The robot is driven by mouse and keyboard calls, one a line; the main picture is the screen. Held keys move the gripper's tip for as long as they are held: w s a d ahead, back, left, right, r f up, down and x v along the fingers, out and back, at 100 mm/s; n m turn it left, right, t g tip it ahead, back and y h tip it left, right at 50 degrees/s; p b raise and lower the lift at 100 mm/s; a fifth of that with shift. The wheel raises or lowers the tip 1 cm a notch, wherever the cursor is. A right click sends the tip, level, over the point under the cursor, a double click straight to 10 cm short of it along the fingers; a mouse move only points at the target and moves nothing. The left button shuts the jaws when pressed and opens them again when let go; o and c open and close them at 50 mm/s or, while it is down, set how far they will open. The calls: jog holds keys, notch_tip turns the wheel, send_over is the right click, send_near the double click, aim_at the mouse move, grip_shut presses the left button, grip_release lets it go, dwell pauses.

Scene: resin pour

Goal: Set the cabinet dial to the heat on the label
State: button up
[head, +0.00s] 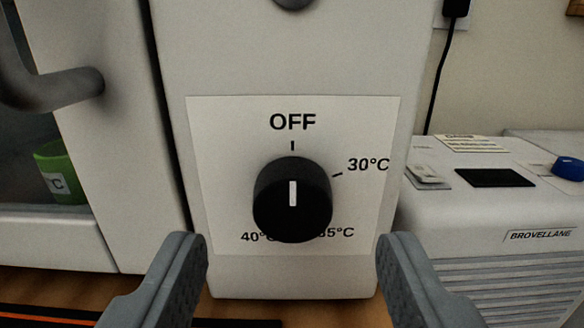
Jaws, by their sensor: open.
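The black cabinet dial (292,200) is in the middle of the head view, with its white pointer line upright toward OFF. Its white plate (222,180) reads OFF at the top, 30°C at the upper right, a partly hidden mark that looks like 35°C at the lower right, and 40°C at the lower left. My gripper (292,245) is open and empty, with one finger on either side below the dial and apart from it. A label on a green container (58,172) shows only a "C"; the rest of it cannot be read.
The cabinet door handle (60,88) sticks out at the upper left. A white machine (480,215) marked BROVELLANE, with a blue knob (568,168), stands at the right. A black cable (438,80) hangs on the wall. Wooden surface shows below the cabinet.

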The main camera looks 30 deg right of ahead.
aim_at(293, 210)
jog(key=shift+x, duration=1.85)
jog(key=c, duration=0.9)
